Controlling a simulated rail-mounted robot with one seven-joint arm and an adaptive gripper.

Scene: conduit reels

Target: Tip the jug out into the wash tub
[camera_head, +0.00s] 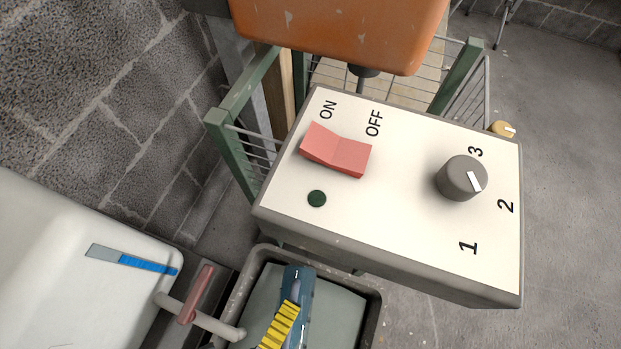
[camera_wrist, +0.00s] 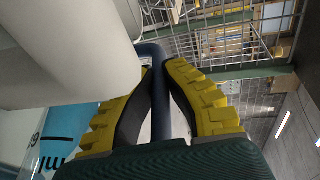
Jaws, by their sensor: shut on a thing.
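My gripper (camera_head: 279,326) is at the bottom of the head view, with its yellow ribbed fingers on a blue-grey part (camera_head: 297,280). In the wrist view the fingers (camera_wrist: 158,72) are shut on a blue-grey bar (camera_wrist: 160,110), apparently the jug's handle. Beneath the gripper is a dark-rimmed grey tub (camera_head: 369,303) with a flat grey-green inside. An orange basin (camera_head: 340,30) with a dark fitting underneath is cut off at the top. Which of these is the wash tub I cannot tell.
A white control box (camera_head: 390,240) with a red ON/OFF switch (camera_head: 336,151) and grey dial (camera_head: 461,178) fills the middle. A white tank (camera_head: 60,265) with a blue gauge and red-handled tap (camera_head: 196,294) stands left. A green wire rack (camera_head: 237,170) stands behind.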

